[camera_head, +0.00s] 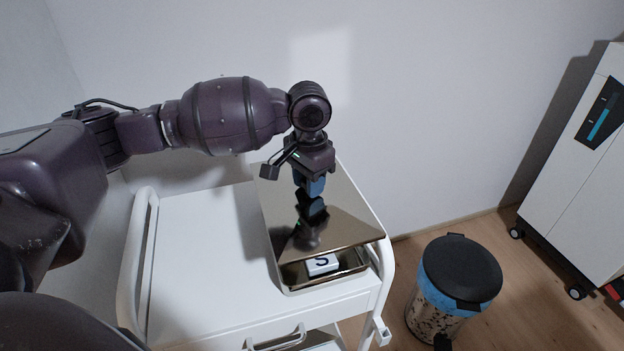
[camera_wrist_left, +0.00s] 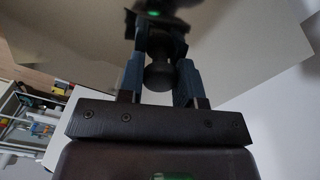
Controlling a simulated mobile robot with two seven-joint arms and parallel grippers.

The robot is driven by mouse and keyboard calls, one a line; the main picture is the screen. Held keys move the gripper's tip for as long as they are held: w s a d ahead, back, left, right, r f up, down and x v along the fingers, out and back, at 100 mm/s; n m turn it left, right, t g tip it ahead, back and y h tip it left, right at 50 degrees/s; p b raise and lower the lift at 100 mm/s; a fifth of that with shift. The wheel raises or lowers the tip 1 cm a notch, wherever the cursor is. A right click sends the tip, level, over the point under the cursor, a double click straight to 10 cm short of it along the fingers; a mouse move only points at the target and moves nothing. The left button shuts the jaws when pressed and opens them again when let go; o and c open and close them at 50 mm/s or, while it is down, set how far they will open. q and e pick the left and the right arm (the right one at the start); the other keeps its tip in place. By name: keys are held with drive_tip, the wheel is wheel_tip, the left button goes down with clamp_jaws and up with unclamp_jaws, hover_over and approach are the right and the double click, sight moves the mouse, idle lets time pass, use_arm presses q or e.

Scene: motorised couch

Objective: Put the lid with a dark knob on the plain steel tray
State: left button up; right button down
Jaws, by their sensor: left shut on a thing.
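My left gripper (camera_head: 311,186) points down and is shut on the dark knob of the shiny steel lid (camera_head: 340,215). In the left wrist view the dark knob (camera_wrist_left: 158,76) sits between the two blue-grey fingers of the gripper (camera_wrist_left: 160,62). The lid lies over most of the plain steel tray (camera_head: 350,264) on the white trolley. The tray's front end shows below the lid's front edge, with a small white block (camera_head: 322,264) marked with a dark letter in it. I cannot tell whether the lid touches the tray's rim. My right gripper is not in view.
The white trolley (camera_head: 205,240) has a clear top left of the tray and raised rails at its sides. A pedal bin with a dark lid (camera_head: 460,268) stands on the floor to the right. A white wheeled cabinet (camera_head: 580,170) stands farther right. A wall is behind.

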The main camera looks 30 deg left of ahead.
use_arm(q)
drive_tip(key=shift+r, duration=0.15)
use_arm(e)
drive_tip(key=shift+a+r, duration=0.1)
use_arm(q)
drive_tip(key=shift+r+p, duration=0.2)
drive_tip(key=shift+p, duration=0.35)
drive_tip(key=shift+s+f, duration=0.15)
drive_tip(key=shift+f, duration=4)
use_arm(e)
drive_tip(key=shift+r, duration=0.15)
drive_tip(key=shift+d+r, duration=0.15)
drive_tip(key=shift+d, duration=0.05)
